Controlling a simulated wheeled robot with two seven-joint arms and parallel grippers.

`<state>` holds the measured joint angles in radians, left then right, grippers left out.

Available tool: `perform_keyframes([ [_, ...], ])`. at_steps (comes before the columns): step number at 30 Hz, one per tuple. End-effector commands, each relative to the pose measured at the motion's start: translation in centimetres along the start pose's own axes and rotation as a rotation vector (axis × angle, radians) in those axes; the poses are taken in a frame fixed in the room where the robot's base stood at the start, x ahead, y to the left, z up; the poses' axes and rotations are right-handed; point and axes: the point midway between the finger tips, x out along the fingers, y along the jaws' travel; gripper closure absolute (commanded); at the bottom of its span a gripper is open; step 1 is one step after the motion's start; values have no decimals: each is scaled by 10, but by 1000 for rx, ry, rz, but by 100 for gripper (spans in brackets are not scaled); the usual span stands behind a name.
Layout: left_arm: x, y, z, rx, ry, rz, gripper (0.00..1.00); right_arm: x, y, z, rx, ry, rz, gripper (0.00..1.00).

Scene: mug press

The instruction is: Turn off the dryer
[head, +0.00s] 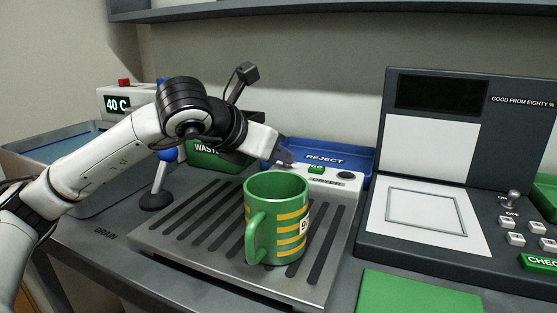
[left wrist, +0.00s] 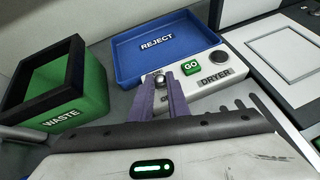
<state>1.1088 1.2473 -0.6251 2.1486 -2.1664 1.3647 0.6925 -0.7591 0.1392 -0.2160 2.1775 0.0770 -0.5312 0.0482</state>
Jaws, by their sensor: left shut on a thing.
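The dryer's white control box (left wrist: 232,68) sits behind the slotted metal drying tray; it also shows in the head view (head: 345,188). It has a green GO button (left wrist: 190,67), a round black part (left wrist: 217,57) and a DRYER label. My left gripper (left wrist: 163,88) is at the box's left end, shut on a small silver ball-topped switch (left wrist: 158,78) that shows between its purple fingertips. The fingers partly hide a label beside the switch, so its setting cannot be read. In the head view my left gripper (head: 280,156) reaches down behind the mug. My right gripper is not in view.
A green mug (head: 279,225) with yellow stripes stands upright on the slotted tray (head: 180,243). A blue REJECT bin (left wrist: 160,28) lies behind the dryer box, and a green WASTE bin (left wrist: 60,95) is left. A dark console (head: 400,258) stands right.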

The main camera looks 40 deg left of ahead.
Motion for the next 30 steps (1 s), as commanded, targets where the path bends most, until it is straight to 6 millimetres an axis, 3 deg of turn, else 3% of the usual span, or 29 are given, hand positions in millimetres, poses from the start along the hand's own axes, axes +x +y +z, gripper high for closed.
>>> perform_keyframes([
  [9,-1,0,1,1,-3,0,100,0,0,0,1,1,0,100],
  [10,-1,0,1,1,-3,0,80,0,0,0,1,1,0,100],
  [13,0,0,1,1,-3,0,66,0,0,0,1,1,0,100],
  [23,-3,0,1,1,-2,0,66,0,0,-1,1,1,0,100],
  [30,-41,0,2,3,-5,1,66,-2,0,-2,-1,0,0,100],
])
